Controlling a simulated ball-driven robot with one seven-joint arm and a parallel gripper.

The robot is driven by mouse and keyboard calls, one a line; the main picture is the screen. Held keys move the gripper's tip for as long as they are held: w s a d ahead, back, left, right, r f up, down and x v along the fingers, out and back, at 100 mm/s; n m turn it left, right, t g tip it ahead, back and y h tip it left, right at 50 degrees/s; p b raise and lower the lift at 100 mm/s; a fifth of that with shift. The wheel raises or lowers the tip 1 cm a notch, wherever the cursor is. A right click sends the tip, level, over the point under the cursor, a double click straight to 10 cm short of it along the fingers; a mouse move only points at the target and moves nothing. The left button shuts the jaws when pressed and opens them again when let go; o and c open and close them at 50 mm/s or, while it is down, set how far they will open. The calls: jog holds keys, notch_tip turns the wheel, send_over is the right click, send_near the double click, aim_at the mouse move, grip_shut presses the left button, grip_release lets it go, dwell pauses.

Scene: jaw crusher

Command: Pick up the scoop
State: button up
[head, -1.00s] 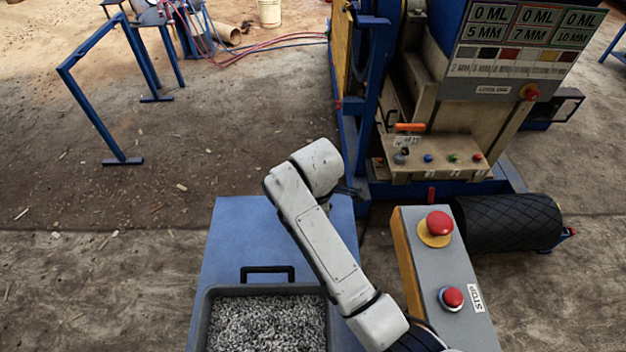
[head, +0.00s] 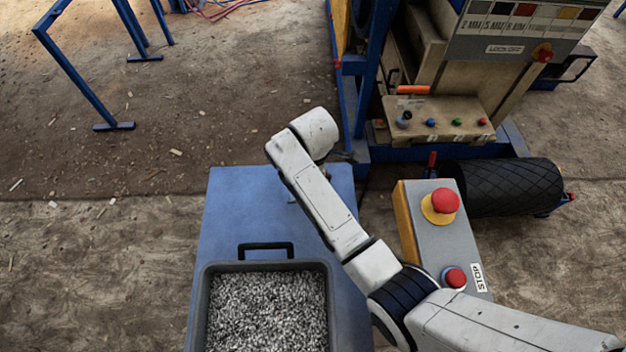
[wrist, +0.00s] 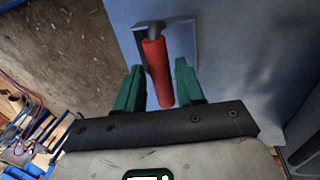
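The scoop (wrist: 156,75) shows in the wrist view, with a red handle and a grey metal pan at its far end. It lies on the blue table top. My gripper (wrist: 158,65) has two green fingers standing apart, one on each side of the handle as seen from the wrist. The handle's near end points toward the gripper's palm. I see no finger touching it, and I cannot tell how far above the handle the fingertips are. In the head view my arm hides the gripper and most or all of the scoop.
A dark tray (head: 199,310) of grey gravel stands on the blue table (head: 235,205), left of my arm. A control box (head: 438,240) with red buttons is close on the arm's right. The crusher (head: 450,75) and a black roller (head: 508,187) stand beyond it.

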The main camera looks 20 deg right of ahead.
jog(key=f+b, duration=0.2)
jog(key=f, duration=0.1)
jog(key=f+b, duration=0.1)
jog(key=b, duration=0.1)
jog(key=shift+w+d+f, duration=0.15)
jog(key=shift+w+f, duration=0.1)
jog(key=shift+w, duration=0.15)
jog(key=shift+r, duration=0.1)
grip_shut()
